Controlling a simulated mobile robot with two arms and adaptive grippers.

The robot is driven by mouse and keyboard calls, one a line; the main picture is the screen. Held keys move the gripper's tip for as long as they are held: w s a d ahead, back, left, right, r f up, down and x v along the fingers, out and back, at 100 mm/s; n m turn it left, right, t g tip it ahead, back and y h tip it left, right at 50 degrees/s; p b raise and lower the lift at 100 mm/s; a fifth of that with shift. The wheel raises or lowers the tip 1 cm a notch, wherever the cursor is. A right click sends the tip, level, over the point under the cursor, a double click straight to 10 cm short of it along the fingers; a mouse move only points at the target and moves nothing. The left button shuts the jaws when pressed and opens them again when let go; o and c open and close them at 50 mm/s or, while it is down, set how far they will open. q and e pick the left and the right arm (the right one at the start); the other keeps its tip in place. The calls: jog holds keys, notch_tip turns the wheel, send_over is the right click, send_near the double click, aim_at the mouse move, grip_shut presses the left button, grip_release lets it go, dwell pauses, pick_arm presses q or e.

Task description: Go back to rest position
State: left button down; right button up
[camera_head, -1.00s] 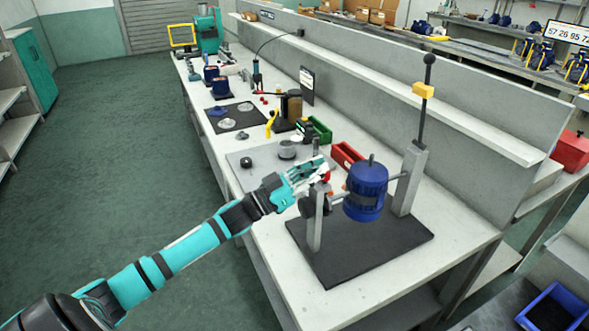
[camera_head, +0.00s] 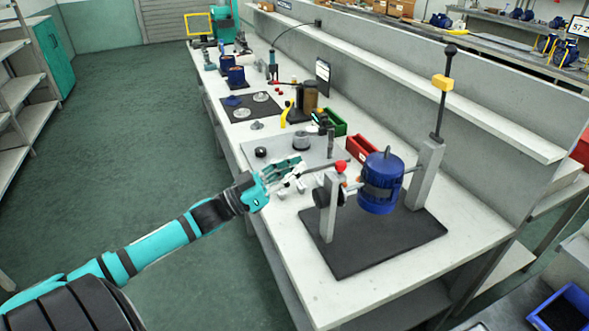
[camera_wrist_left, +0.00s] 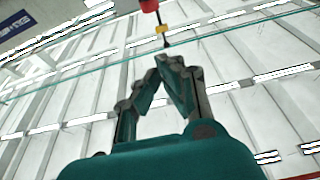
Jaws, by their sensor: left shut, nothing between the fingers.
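My left gripper (camera_head: 300,164) is teal and grey and reaches in from the left over the workbench's near edge. Its fingers are together and empty. In the left wrist view the shut fingers (camera_wrist_left: 170,64) point up toward the ceiling. The blue pump motor (camera_head: 380,184) sits in a grey stand on a black mat (camera_head: 372,260), to the right of the gripper and apart from it. My right gripper is not in view.
The workbench (camera_head: 287,278) runs away to the back left. A red bin (camera_head: 361,150) and a green bin (camera_head: 334,122) stand behind the gripper. The floor on the left (camera_head: 130,150) is clear.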

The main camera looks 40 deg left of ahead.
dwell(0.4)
pick_arm(q)
jog(key=s+d+f+n+g+y, duration=0.25)
jog(key=f+y, duration=0.25)
jog(key=f, duration=0.3)
jog(key=s+d+f+n+g+y, duration=0.1)
jog(key=d+f+n+g+y, duration=0.2)
jog(key=f, duration=0.6)
jog(key=s+d+f+g+y, duration=0.1)
jog(key=s+d+f+g, duration=0.2)
jog(key=s, duration=0.4)
jog(key=s+d+f+m+g+y, duration=0.1)
jog(key=s+d+f+g, duration=0.25)
jog(key=s, duration=0.35)
jog(key=s+d+f+g+y, duration=0.1)
jog(key=s+d+f+g, duration=0.15)
jog(key=s, duration=0.45)
notch_tip(320, 180, down, 26)
jog(key=s+g, duration=0.2)
jog(key=s+a+f+g, duration=0.1)
jog(key=s+a+f, duration=0.2)
jog(key=s+f, duration=1.3)
jog(key=shift+s+m, duration=0.3)
jog(key=shift+m, duration=0.05)
